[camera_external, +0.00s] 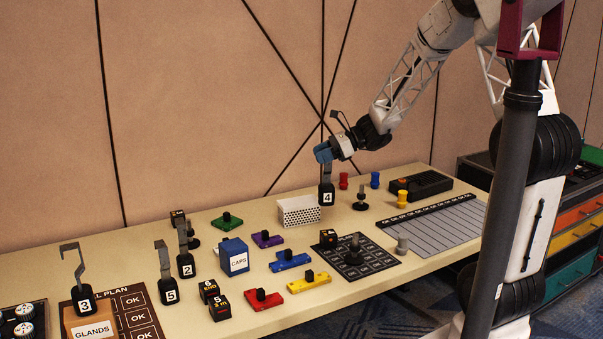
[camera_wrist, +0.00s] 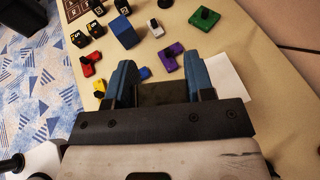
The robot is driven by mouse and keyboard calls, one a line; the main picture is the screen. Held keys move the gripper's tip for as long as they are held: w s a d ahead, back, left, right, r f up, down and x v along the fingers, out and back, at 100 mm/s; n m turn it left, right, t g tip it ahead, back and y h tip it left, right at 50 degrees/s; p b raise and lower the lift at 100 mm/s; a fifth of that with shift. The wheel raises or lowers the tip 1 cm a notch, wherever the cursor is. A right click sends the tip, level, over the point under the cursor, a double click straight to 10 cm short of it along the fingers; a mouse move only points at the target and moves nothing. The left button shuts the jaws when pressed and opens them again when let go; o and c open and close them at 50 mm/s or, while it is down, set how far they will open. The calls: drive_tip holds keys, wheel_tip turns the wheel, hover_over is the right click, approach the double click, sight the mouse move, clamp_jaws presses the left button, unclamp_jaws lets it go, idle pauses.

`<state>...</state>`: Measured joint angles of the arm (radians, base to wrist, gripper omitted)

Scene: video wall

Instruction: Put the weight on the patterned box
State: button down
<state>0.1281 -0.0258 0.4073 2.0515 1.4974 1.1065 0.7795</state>
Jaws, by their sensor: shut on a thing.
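My gripper (camera_external: 324,153) is shut on the hooked strip at the top of a black weight marked 4 (camera_external: 327,197). The weight hangs upright below the fingers. In the wrist view my gripper (camera_wrist: 160,85) shows two blue fingers with a dark piece (camera_wrist: 163,93) between them; the weight's body is hidden there. The patterned box (camera_external: 297,212) is white with black dots and stands on the table. The weight appears just right of the box and overlaps its right edge in the picture; I cannot tell its exact height. A white surface (camera_wrist: 230,78), likely the box, lies beside the right finger.
Hooked weights 2 (camera_external: 186,265), 5 (camera_external: 170,290) and 3 (camera_external: 83,298) stand at left, near a blue CAPS box (camera_external: 234,258). A purple block (camera_external: 267,239) is left of the patterned box. A black knobbed stand (camera_external: 361,200) is to its right.

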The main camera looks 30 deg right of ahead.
drive_tip(key=w+a+f, duration=0.1)
drive_tip(key=w, duration=1.4)
drive_tip(key=shift+w+a+f, duration=0.15)
drive_tip(key=shift+w+a, duration=0.05)
drive_tip(key=shift+a, duration=0.15)
drive_tip(key=shift+f, duration=1.9)
drive_tip(key=shift+c, duration=2.4)
unclamp_jaws()
drive_tip(key=v, duration=1.2)
drive_tip(key=shift+r, duration=0.2)
